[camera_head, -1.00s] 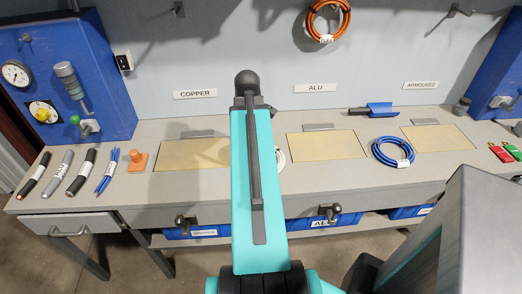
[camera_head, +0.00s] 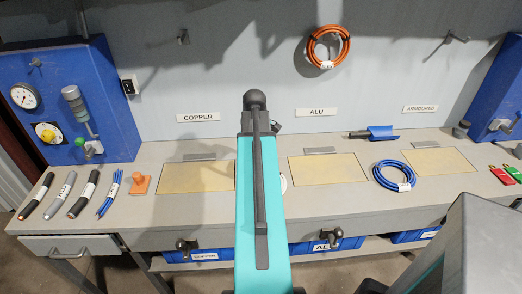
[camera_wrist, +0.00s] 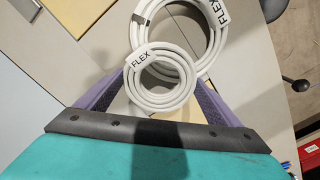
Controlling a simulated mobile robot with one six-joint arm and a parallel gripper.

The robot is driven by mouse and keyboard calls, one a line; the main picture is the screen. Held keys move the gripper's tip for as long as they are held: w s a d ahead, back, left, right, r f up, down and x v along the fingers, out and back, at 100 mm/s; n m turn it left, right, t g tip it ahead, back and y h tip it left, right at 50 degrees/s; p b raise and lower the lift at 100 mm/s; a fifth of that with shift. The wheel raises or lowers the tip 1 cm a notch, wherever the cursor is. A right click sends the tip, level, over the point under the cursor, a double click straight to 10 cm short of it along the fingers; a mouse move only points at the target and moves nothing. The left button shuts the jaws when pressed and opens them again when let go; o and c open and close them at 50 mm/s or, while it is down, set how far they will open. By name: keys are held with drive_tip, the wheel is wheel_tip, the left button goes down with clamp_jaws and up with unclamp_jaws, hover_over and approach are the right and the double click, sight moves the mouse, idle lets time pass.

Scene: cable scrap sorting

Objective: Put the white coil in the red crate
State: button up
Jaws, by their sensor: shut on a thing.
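In the wrist view two white coils with FLEX labels overlap. The smaller white coil (camera_wrist: 135,90) is nearer the camera, between the purple fingers of my gripper (camera_wrist: 161,84), which is shut on it. The larger white coil (camera_wrist: 213,62) is behind it, toward the top. In the head view my arm hides the gripper and most of the white coils; only a white sliver (camera_head: 283,184) shows to its right. A red thing with a white label (camera_wrist: 311,158) is cut off at the wrist view's lower right; I cannot tell if it is the red crate.
The bench (camera_head: 330,202) has tan plates below COPPER, ALU and ARMOURED signs. A blue coil (camera_head: 378,177) lies to the right. Several cable pieces (camera_head: 84,195) and an orange block (camera_head: 139,184) lie to the left. Blue bins (camera_head: 345,244) sit under the bench. An orange coil (camera_head: 313,48) hangs on the wall.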

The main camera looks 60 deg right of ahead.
drive_tip(key=w+d, duration=0.1)
drive_tip(key=d, duration=0.2)
drive_tip(key=w+d+p, duration=0.1)
drive_tip(key=d, duration=0.2)
drive_tip(key=w+d+f+p, duration=0.1)
drive_tip(key=d, duration=0.2)
drive_tip(key=shift+w+d, duration=0.25)
drive_tip(key=shift+d, duration=0.05)
drive_tip(key=shift+f+p, duration=0.8)
drive_tip(key=shift+f, duration=0.95)
drive_tip(key=shift+f, duration=0.1)
drive_tip(key=o, duration=1.2)
drive_tip(key=shift+c, duration=0.2)
wheel_tip(320, 180, up, 12)
drive_tip(key=b, duration=0.3)
